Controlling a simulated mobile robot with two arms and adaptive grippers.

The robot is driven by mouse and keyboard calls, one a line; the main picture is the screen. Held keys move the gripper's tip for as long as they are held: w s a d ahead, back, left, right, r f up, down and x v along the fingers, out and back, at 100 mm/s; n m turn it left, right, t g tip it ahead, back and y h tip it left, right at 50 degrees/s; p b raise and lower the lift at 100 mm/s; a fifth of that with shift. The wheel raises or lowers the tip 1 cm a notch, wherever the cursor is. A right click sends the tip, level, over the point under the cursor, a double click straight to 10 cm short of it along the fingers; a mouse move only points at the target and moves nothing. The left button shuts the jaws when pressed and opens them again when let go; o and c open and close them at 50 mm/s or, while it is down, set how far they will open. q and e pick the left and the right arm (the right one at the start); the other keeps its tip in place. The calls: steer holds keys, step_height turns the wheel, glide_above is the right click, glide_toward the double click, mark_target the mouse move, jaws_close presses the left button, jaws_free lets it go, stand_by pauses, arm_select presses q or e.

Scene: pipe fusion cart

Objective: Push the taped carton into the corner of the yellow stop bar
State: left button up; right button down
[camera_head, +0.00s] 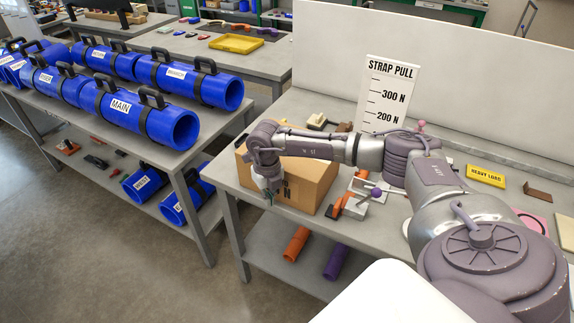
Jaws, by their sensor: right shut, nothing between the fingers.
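The taped carton (313,177) is a brown cardboard box on the grey workbench, near its front left edge. Dark printing shows on its front face. My right arm reaches in from the right, across and above the carton. My right gripper (268,194) points down at the carton's left front side, shut and empty. I cannot tell whether it touches the carton. I cannot make out the yellow stop bar; my arm and the carton cover part of the bench. My left gripper is out of view.
A strap pull board (387,93) stands behind the arm. A metal clamp device with a purple knob (376,192) sits right of the carton. A yellow heavy load sign (486,176) lies farther right. Blue pipes (147,110) fill the left bench, across a floor gap.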

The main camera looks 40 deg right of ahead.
mark_target(277, 201)
steer(key=shift+w+d+b, duration=0.6)
steer(key=shift+d+b, duration=0.1)
steer(key=shift+d, duration=0.5)
steer(key=shift+w+d+b, duration=0.55)
steer(key=shift+d+b, duration=0.15)
steer(key=shift+d, duration=0.45)
steer(key=shift+w+d+b, duration=0.6)
steer(key=shift+d+b, duration=0.1)
steer(key=shift+d, duration=0.5)
steer(key=shift+w+d, duration=0.15)
steer(key=shift+d, duration=0.15)
steer(key=shift+s+a+r+p, duration=0.1)
steer(key=shift+s+a+p, duration=0.3)
steer(key=shift+a+p, duration=0.3)
steer(key=shift+s+a+p, duration=0.2)
steer(key=shift+s+a, duration=0.05)
steer(key=shift+a, duration=0.3)
steer(key=shift+s+a+p, duration=0.2)
steer(key=shift+s+a, duration=0.05)
steer(key=shift+a, duration=0.3)
